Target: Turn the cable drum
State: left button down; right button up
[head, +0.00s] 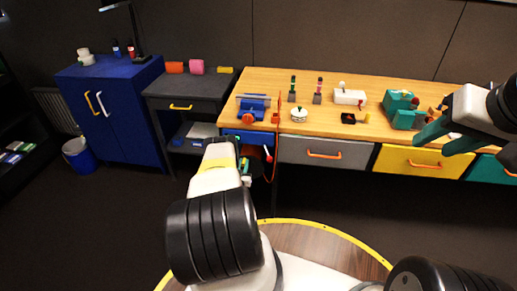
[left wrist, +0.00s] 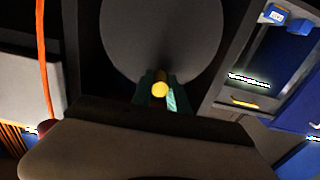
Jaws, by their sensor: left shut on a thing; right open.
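In the left wrist view a large round grey disc (left wrist: 160,35), the face of the cable drum, fills the upper middle. A yellow knob (left wrist: 160,89) stands out near its lower edge. My left gripper (left wrist: 159,93) is shut on this knob, with one teal finger on each side. In the head view my left gripper (head: 244,168) is at the left front end of the workbench, and my arm and hand hide most of the drum there. My right gripper (head: 436,138) is open and empty over the right part of the bench, above the yellow drawer.
The wooden workbench (head: 335,125) carries a blue vise-like device (head: 252,106), several small fixtures and a teal machine (head: 402,110). Drawers with orange handles face me. A dark side table (head: 190,92) and blue cabinet (head: 115,100) stand left. An orange cable (left wrist: 43,65) hangs beside the drum.

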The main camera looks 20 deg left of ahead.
aim_at(258, 165)
pick_arm(q)
jog(key=shift+d+m, duration=0.15)
jog(key=shift+m, duration=0.15)
jog(key=d+m, duration=0.1)
jog(key=m, duration=0.1)
jog(key=d+m, duration=0.1)
jog(key=m, duration=0.1)
jog(key=w+d+m, duration=0.1)
jog(key=m, duration=0.2)
jog(key=shift+d+f, duration=0.3)
jog(key=shift+d, duration=0.1)
jog(key=d+m, duration=0.1)
jog(key=m, duration=0.1)
jog(key=f+m, duration=0.1)
jog(key=m, duration=0.1)
jog(key=shift+w+d+f, duration=0.1)
jog(key=shift+d+f, duration=0.1)
jog(key=shift+d, duration=0.2)
jog(key=shift+w+d+f+m, duration=0.1)
jog(key=shift+d+f+m, duration=0.15)
jog(key=shift+m, duration=0.4)
jog(key=shift+d+f+m, duration=0.1)
jog(key=shift+f+m, duration=0.2)
jog(key=shift+m, duration=0.35)
jog(key=c, duration=1.3)
grip_release()
